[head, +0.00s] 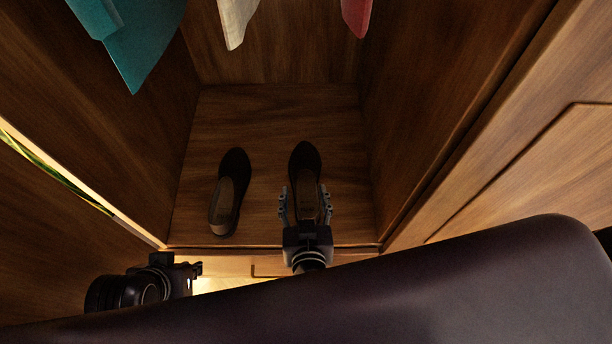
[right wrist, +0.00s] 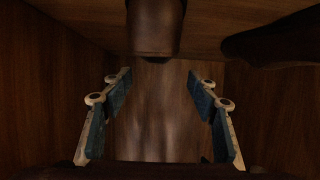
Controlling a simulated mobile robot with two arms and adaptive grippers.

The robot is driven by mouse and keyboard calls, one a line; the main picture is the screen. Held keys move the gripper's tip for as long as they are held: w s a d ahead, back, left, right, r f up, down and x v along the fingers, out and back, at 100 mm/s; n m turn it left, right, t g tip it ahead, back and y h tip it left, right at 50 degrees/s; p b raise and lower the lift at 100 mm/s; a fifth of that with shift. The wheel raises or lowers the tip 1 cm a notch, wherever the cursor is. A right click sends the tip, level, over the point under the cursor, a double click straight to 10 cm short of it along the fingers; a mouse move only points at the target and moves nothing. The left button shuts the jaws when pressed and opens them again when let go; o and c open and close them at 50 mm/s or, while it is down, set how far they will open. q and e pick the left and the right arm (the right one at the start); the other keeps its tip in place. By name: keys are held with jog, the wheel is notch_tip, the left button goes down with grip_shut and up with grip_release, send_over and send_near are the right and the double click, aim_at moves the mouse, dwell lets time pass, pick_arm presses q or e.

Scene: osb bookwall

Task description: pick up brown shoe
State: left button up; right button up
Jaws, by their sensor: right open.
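Two dark brown shoes lie on the wooden wardrobe floor with toes pointing to the back. The right-hand brown shoe (head: 304,160) has my right gripper (head: 305,190) over its heel half. The fingers are open, one on each side of the shoe; I cannot tell whether they touch it. In the right wrist view its heel (right wrist: 154,35) shows at the top, between and beyond the open fingers (right wrist: 162,88). The left-hand brown shoe (head: 231,185) lies apart to the left and is clear of the grippers. My left gripper (head: 196,270) is low at the left, outside the wardrobe; its jaw opening is unclear.
The wardrobe's side walls (head: 425,110) stand close on both sides, with a front floor edge (head: 270,247). A teal garment (head: 145,45), a cream one (head: 236,18) and a red one (head: 356,14) hang above. The floor (head: 275,110) behind the shoes is bare.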

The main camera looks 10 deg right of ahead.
aim_at(305, 166)
jog(key=x, duration=0.6)
jog(key=shift+d+f, duration=0.2)
jog(key=shift+d, duration=0.2)
grip_shut()
jog(key=shift+r, duration=0.1)
